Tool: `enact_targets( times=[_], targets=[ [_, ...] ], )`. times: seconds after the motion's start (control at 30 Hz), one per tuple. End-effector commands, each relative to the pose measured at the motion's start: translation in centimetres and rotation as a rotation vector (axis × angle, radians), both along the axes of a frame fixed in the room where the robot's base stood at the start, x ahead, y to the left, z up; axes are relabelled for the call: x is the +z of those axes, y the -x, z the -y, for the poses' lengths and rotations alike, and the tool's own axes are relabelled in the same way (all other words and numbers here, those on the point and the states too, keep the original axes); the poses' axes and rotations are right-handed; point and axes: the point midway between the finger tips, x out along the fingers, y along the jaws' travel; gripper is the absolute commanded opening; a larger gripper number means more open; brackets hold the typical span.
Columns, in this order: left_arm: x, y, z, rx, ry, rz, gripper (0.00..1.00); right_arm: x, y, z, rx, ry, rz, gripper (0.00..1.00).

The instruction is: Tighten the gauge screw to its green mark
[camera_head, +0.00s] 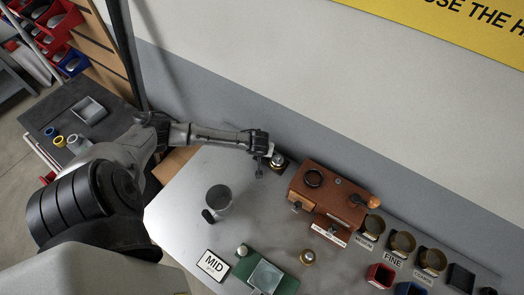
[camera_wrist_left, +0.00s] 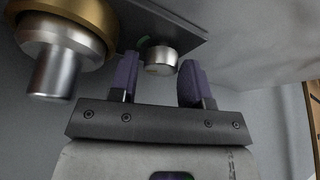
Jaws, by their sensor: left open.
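The gauge screw (camera_wrist_left: 160,61) is a short silver knob on a dark plate in the left wrist view. A round brass-rimmed part with a silver stem (camera_wrist_left: 62,45), probably the gauge, is left of the fingers. My right gripper is not in view.
The table's left part is clear.

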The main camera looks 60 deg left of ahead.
Motion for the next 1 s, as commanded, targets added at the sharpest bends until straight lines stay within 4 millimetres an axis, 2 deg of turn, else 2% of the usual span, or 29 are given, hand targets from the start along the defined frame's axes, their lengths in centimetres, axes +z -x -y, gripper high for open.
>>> enact_targets(
  times=[0.17,0.5,0.77,1.0],
  targets=[
    [0.0,0.0,0.0,0.000,0.000,0.000,0.43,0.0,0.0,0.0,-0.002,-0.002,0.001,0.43],
    [0.0,0.0,0.0,0.000,0.001,-0.001,0.11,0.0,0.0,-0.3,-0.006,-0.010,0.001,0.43],
    [0.2,0.1,0.0,-0.039,0.001,-0.002,0.10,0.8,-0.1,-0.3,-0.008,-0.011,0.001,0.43],
    [0.3,0.1,0.0,-0.185,0.002,-0.003,0.10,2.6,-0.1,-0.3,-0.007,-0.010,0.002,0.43]
  ],
)
